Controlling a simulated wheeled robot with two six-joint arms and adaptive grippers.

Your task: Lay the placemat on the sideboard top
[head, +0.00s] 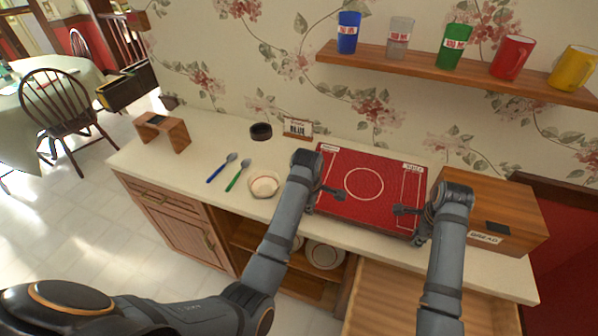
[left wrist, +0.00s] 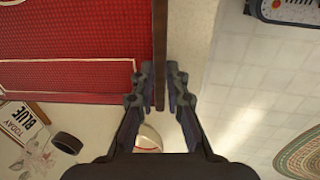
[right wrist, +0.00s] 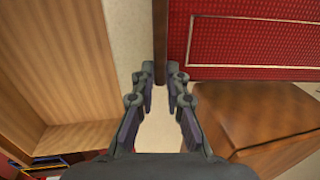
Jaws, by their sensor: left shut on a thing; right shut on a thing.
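The red placemat (head: 340,206), with a white circle, white lines and white labels, spans the sideboard top (head: 215,165) between the bowl and the bread box. Whether it touches the surface I cannot tell. My left gripper (head: 328,193) is shut on the placemat's brown near edge, toward its left end; this edge passes between the fingers in the left wrist view (left wrist: 160,88). My right gripper (head: 405,210) is shut on the same edge toward its right end, also seen in the right wrist view (right wrist: 161,85). My forearms hide parts of the sideboard front.
A bowl (head: 264,185), blue spoon (head: 222,167) and green spoon (head: 238,174) lie left of the placemat. A dark round dish (head: 261,131) and sign (head: 298,127) stand behind. The bread box (head: 500,205) is close on the right. A drawer (head: 395,300) stands open below.

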